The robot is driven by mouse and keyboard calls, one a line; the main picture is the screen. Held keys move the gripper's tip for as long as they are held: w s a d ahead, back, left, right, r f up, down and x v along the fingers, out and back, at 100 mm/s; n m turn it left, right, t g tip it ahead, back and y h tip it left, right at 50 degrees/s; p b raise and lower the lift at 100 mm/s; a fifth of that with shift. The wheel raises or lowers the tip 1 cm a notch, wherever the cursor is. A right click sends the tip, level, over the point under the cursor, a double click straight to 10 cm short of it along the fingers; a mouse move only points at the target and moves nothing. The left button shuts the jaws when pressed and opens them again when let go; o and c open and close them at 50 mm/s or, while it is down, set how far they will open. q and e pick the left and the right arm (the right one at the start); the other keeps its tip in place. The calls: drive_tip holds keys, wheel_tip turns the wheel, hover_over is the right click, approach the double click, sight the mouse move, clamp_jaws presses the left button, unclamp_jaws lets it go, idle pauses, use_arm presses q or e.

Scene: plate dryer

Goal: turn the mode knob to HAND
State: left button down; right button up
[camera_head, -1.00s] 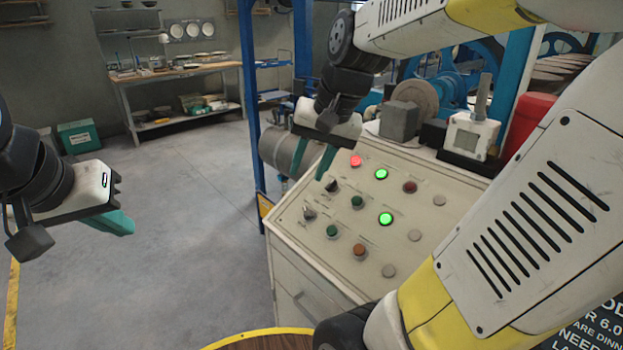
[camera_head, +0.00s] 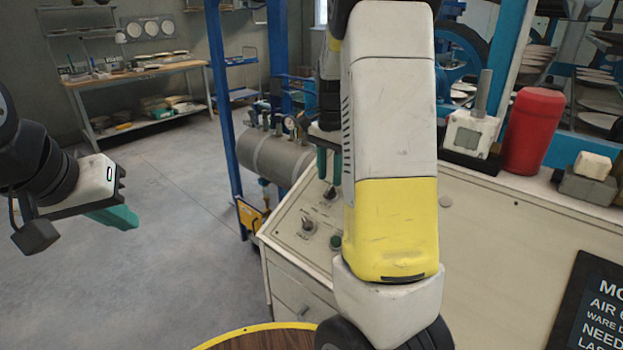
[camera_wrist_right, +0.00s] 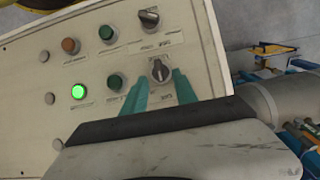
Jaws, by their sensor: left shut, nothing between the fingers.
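The control panel (camera_head: 287,228) carries two black selector knobs at its left end, an upper one (camera_head: 330,193) and a lower one (camera_head: 307,226). In the right wrist view these are the near knob (camera_wrist_right: 159,70) and the far knob (camera_wrist_right: 148,19). Their labels are too small to read, so I cannot tell which is the mode knob. My right gripper (camera_head: 329,166) is open, its teal fingers pointing down above the upper knob. In the right wrist view its fingertips (camera_wrist_right: 160,77) appear on either side of the near knob; contact is unclear. My left gripper (camera_head: 118,218) is shut and empty, far left.
My right arm hides the panel's middle. The wrist view shows a lit green button (camera_wrist_right: 78,92) and unlit green and orange buttons near the knobs. A red canister (camera_head: 533,130) and a grey-white device (camera_head: 470,135) stand behind the panel. Floor to the left is clear.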

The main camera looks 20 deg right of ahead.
sight(329, 189)
drive_tip(key=shift+f, duration=1.85)
clamp_jaws()
